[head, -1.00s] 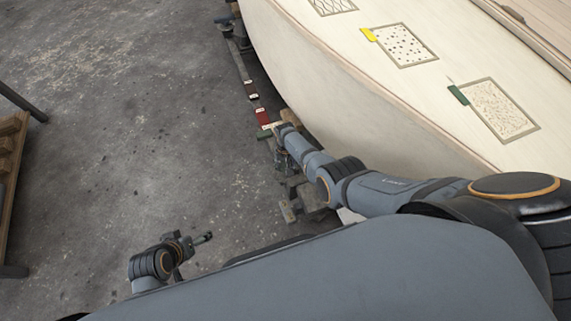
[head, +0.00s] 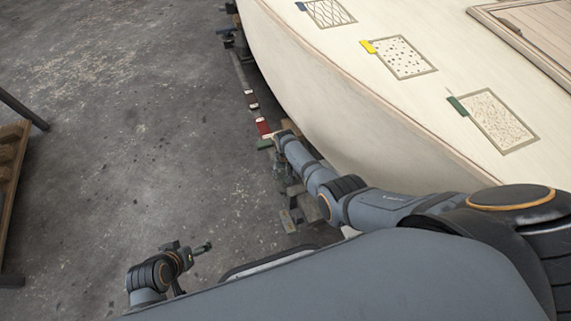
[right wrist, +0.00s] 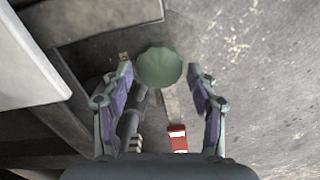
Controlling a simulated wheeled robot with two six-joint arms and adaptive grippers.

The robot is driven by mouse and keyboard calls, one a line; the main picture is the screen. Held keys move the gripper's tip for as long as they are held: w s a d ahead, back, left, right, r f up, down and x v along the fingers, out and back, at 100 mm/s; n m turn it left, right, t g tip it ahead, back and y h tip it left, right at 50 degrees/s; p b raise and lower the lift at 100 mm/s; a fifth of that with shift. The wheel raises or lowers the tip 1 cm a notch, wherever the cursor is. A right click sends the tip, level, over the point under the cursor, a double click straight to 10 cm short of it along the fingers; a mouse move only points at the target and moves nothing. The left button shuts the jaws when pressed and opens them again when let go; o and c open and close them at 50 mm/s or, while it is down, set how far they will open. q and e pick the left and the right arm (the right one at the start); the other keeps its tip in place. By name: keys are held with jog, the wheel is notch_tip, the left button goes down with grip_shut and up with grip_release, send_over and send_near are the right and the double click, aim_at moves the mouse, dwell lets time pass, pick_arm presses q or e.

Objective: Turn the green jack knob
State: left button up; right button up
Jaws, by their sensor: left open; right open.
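The green jack knob (right wrist: 160,66) is a round, faceted, dull green cap in the right wrist view. It lies between the two spread fingers of my right gripper (right wrist: 160,76), with a gap on each side, and neither finger appears to touch it. In the head view my right gripper (head: 281,165) reaches down beside the hull; its fingers are small there and the knob cannot be made out clearly. My left gripper (head: 204,248) is open and empty above the bare floor at lower left.
The pale plywood hull (head: 330,120) rises close to my right arm. A wooden rack (head: 12,170) stands at the left edge. The concrete floor (head: 130,120) between is clear.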

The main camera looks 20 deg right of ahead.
notch_tip(320, 180, up, 11)
jog(key=shift+f, duration=0.2)
jog(key=shift+s, duration=0.1)
dwell(0.4)
